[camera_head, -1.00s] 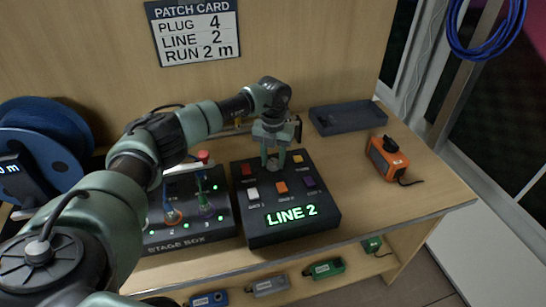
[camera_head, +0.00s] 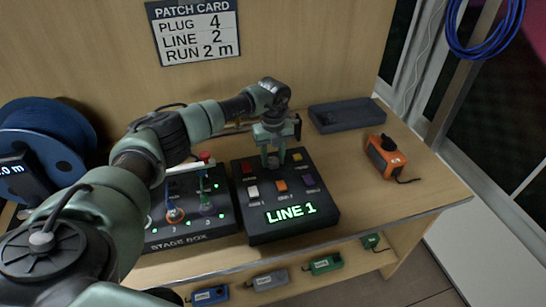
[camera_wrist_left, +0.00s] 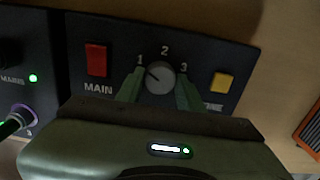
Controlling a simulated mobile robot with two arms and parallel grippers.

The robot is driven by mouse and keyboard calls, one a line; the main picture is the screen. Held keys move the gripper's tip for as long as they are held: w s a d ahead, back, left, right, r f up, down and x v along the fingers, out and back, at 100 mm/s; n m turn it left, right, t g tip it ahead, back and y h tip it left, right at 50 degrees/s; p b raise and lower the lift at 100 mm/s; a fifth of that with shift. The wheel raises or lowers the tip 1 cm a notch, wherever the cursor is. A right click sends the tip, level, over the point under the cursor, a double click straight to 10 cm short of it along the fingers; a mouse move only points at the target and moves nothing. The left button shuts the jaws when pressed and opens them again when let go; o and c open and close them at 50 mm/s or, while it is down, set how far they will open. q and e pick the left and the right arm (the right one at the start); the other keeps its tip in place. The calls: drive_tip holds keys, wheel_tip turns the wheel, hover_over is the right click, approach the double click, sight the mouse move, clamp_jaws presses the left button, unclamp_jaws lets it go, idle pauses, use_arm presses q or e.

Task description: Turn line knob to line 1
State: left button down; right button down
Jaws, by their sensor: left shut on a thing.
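The line knob (camera_wrist_left: 160,77) is a round grey knob on a black control box (camera_head: 262,225), with marks 1, 2 and 3 above it. Its pointer line is directed to the upper left, towards mark 1. The box's lit green display (camera_head: 291,213) reads LINE 1. My left gripper (camera_head: 273,162) reaches down to the knob at the back of the box. In the left wrist view my left gripper's fingers (camera_wrist_left: 158,90) are on both sides of the knob, shut on it. My right gripper is not in view.
The stage box (camera_head: 180,242) with plugged cables stands left of the control box. A blue cable reel (camera_head: 45,140) is at the far left. An orange device (camera_head: 385,155) and a dark tray (camera_head: 347,116) are at the right. The patch card (camera_head: 195,32) hangs behind and says LINE 2.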

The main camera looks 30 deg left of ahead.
sight(273, 160)
use_arm(q)
drive_tip(key=shift+w+a+r, duration=0.1)
drive_tip(key=shift+w+r, duration=0.05)
drive_tip(key=shift+r, duration=0.05)
drive_tip(key=c, duration=1)
unclamp_jaws()
drive_tip(key=shift+o, duration=0.4)
drive_tip(key=shift+f, duration=0.1)
wheel_tip(273, 160, up, 8)
drive_tip(key=shift+f+b, duration=0.1)
drive_tip(key=shift+b, duration=0.75)
